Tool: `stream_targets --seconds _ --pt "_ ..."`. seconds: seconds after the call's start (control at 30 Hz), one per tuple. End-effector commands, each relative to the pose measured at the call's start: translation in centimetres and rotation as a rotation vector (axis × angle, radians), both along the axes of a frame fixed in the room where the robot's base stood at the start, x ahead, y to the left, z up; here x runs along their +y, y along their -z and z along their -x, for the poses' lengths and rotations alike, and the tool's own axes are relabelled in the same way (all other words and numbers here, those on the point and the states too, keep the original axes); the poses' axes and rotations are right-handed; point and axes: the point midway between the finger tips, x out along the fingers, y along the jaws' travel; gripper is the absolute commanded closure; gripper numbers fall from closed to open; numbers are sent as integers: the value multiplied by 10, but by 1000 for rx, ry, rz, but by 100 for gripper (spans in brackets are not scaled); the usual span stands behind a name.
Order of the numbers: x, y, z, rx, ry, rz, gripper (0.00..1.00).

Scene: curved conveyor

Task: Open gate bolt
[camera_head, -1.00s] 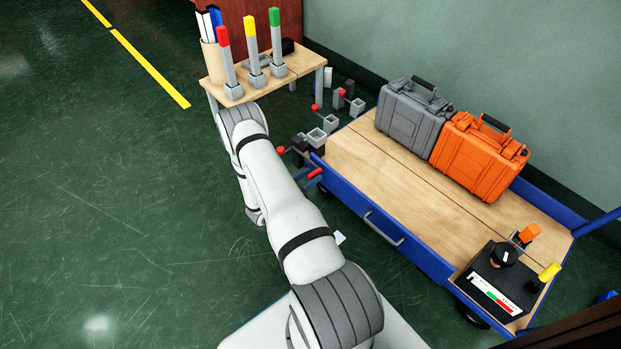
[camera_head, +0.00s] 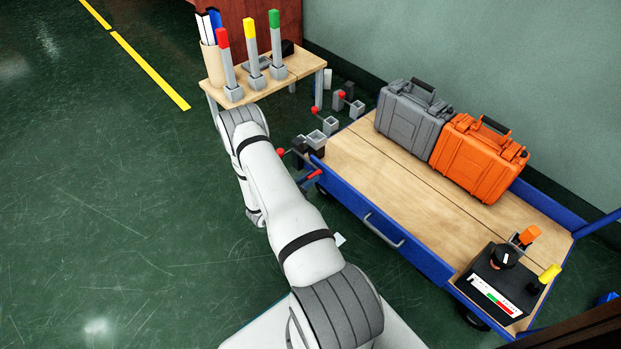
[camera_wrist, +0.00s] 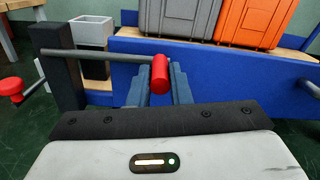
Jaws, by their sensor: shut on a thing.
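A grey bolt rod (camera_wrist: 105,55) with a red knob (camera_wrist: 160,73) at its right end crosses the wrist view from a dark upright post (camera_wrist: 57,70). My gripper (camera_wrist: 161,80) has its two blue-grey fingers on either side of the red knob and is shut on it. In the head view the red knob (camera_head: 315,173) shows beside the cart's near left corner. My arm hides part of the gripper there. A second red knob (camera_wrist: 15,87) on a rod is at the left of the wrist view.
A blue cart (camera_head: 430,262) with a wooden top carries a grey case (camera_head: 408,112) and an orange case (camera_head: 475,158). A small table (camera_head: 300,68) with red, yellow and green-topped levers stands behind. Several grey blocks (camera_head: 330,125) stand between them. Floor on the left is clear.

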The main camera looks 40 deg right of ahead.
Motion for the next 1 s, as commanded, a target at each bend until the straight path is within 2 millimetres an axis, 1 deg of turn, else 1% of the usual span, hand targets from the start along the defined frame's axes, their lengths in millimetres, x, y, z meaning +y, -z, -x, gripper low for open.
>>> stream_targets --seconds 0.1,0.17,0.3,0.4,0.5,0.7,0.73,1.0 --pt "0 0 1 1 -1 0 100" --pt "0 -1 6 3 0 -1 100" --pt "-2 -1 30 6 0 -1 100" --pt "-3 -1 41 4 0 -2 100" --pt "-3 0 44 1 0 -1 100" --pt "-3 0 43 0 -1 0 100" --pt "-3 0 43 0 -1 0 82" --pt "-3 0 43 0 -1 0 60"
